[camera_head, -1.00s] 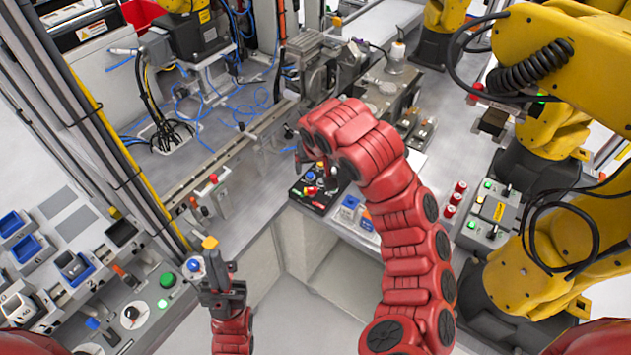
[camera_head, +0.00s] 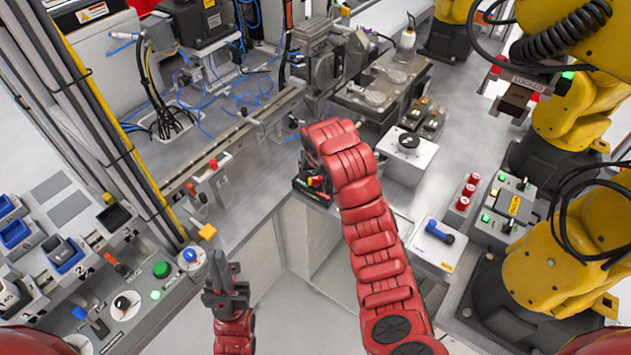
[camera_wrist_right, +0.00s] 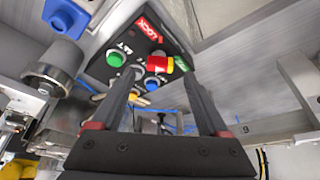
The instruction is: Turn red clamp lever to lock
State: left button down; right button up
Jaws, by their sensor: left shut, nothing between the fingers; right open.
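The red clamp lever (camera_wrist_right: 158,64) shows in the right wrist view as a red and yellow handle on a black control panel (camera_wrist_right: 97,72), below a red LOCK label (camera_wrist_right: 146,27). My right gripper (camera_wrist_right: 160,75) is open, its two dark fingers reaching toward the panel with the lever between them in the picture. Contact cannot be told. My left gripper (camera_head: 222,268) is shut and empty at lower left, away from the lever.
A metal cylinder (camera_wrist_right: 52,66) stands left of the panel. A white box with a blue handle (camera_head: 437,232) is right of my arm. Yellow robot arms (camera_head: 565,235) fill the right side.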

aim_at(316, 178)
jog(key=shift+p+x, duration=0.45)
jog(key=shift+x, duration=1.1)
grip_shut()
